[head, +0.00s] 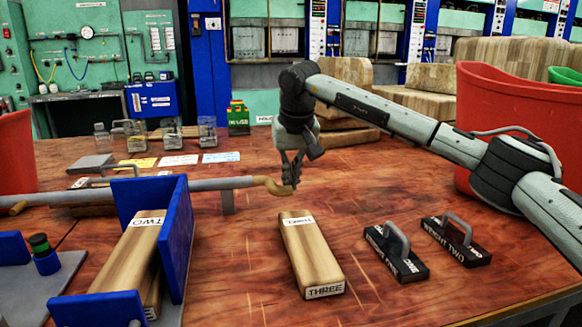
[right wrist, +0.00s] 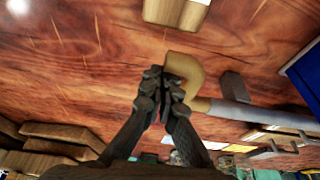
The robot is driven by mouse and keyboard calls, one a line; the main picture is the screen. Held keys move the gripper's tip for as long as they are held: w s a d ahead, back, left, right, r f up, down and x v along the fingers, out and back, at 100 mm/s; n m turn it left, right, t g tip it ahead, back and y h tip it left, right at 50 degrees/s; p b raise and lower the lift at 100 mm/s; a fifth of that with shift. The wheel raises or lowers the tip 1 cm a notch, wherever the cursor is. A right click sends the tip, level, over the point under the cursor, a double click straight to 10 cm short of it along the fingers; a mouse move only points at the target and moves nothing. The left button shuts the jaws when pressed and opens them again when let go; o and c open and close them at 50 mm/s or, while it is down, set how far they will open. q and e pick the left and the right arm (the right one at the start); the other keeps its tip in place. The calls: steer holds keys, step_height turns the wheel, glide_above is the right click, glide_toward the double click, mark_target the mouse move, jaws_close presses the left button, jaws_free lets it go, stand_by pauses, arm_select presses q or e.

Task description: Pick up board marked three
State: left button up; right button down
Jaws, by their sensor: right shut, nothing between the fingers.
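The board marked three (head: 311,258) is a light wooden block with white "THREE" labels on its near end and far top. It lies on the red-brown wooden table, right of the blue holder. In the right wrist view its end (right wrist: 178,10) shows at the top edge. My right gripper (head: 290,186) points down beyond the board's far end, apart from it. Its fingers (right wrist: 160,72) are shut with nothing between them, beside the tan curved tip of a grey rod (head: 270,184). My left gripper is not in view.
A blue holder (head: 178,235) at left carries a board marked two (head: 134,252). Two black handled weights (head: 397,252) (head: 456,240) lie right of the board. A red bin (head: 500,95) stands at the far right. Glass jars (head: 171,133) and cards (head: 180,159) sit behind the rod.

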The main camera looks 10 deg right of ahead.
steer(key=x, duration=0.4)
steer(key=s, duration=0.2)
steer(key=shift+s+p, duration=0.35)
steer(key=shift+s, duration=0.05)
steer(key=shift+s+f, duration=0.1)
steer(key=shift+s, duration=0.4)
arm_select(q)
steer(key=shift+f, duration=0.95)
